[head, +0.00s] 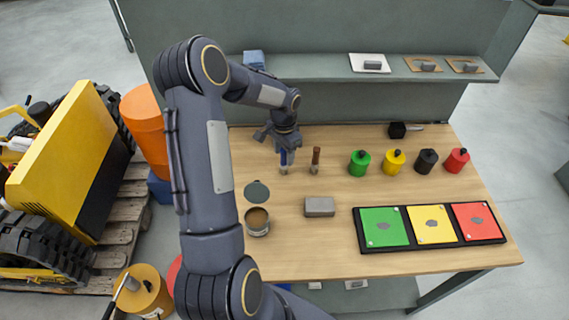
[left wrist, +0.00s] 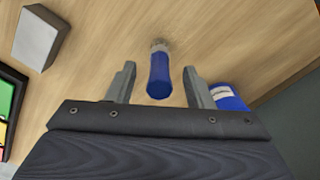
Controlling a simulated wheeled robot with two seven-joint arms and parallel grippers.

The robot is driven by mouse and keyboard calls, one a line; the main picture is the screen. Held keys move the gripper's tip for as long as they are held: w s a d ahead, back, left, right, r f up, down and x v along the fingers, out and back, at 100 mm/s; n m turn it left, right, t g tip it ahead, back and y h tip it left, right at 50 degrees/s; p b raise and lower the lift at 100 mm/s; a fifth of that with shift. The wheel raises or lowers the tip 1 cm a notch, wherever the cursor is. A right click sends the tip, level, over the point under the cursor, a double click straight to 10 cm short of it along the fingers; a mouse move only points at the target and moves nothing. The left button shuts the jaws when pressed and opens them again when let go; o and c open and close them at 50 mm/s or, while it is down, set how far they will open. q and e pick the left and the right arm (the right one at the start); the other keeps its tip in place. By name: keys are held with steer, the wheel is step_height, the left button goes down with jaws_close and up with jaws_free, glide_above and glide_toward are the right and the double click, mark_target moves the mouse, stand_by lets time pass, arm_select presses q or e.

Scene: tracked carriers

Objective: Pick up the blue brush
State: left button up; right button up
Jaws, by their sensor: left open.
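The blue brush (head: 284,160) stands upright on the wooden table, its blue handle up and its lighter end down. In the left wrist view, the blue handle (left wrist: 158,75) shows between the two fingers, with a gap on both sides. My left gripper (head: 284,148) is open above and around the top of the handle, pointing down. The left wrist view shows the open fingers (left wrist: 159,88) clearly. Whether the handle reaches fully between the fingertips is hard to tell. My right gripper is in neither view.
A brown-handled brush (head: 315,158) stands close to the right. Green (head: 360,163), yellow, black and red pots stand further right. An open tin (head: 257,221), a grey block (head: 319,206) and a three-colour tray (head: 358,228) lie nearer. A shelf (head: 320,70) runs behind.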

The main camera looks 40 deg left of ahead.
mark_target(284, 159)
arm_select(q)
step_height(284, 159, down, 3)
steer(key=shift+f+b, duration=0.15)
steer(key=shift+b, duration=0.55)
jaws_close()
steer(key=shift+r, duration=0.2)
step_height(284, 159, up, 4)
steer(key=p, duration=0.2)
steer(key=shift+s+d+p, duration=0.1)
steer(key=shift+d+p, duration=0.05)
steer(key=shift+p, duration=0.25)
steer(key=s+d+r+p, duration=0.2)
steer(key=s+d+r, duration=0.6)
steer(key=s+d, duration=0.1)
steer(key=shift+s+d+r, duration=0.3)
steer(key=shift+s+r, duration=0.1)
steer(key=shift+s, duration=0.05)
